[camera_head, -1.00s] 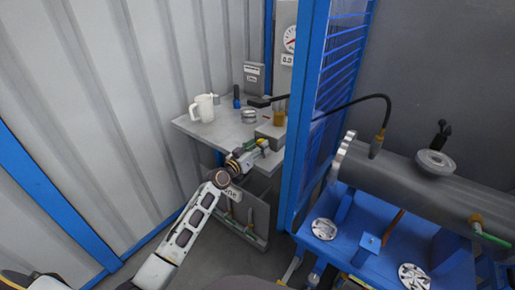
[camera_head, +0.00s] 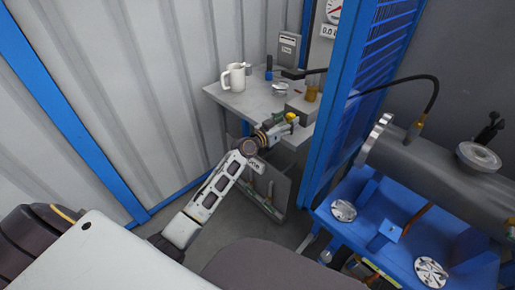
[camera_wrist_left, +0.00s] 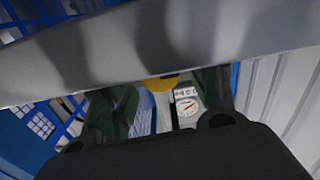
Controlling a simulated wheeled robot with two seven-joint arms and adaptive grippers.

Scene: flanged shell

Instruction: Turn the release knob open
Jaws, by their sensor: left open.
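A yellow knob (camera_head: 291,117), which I take for the release knob, sits at the front edge of the grey bench by a small grey block. My left gripper (camera_head: 285,127) reaches it from the lower left and is open. In the left wrist view a yellow rounded piece (camera_wrist_left: 160,86) shows between the dark green fingers (camera_wrist_left: 165,105), partly hidden by a blurred grey bar across the picture. I cannot tell whether the fingers touch the knob. My right gripper is not in view.
The grey bench (camera_head: 240,103) carries a white jug (camera_head: 234,77), a metal ring (camera_head: 281,87) and an amber jar (camera_head: 312,92). A blue mesh partition (camera_head: 340,110) stands close to its right. Beyond it lies a grey cylinder (camera_head: 430,165) on a blue stand.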

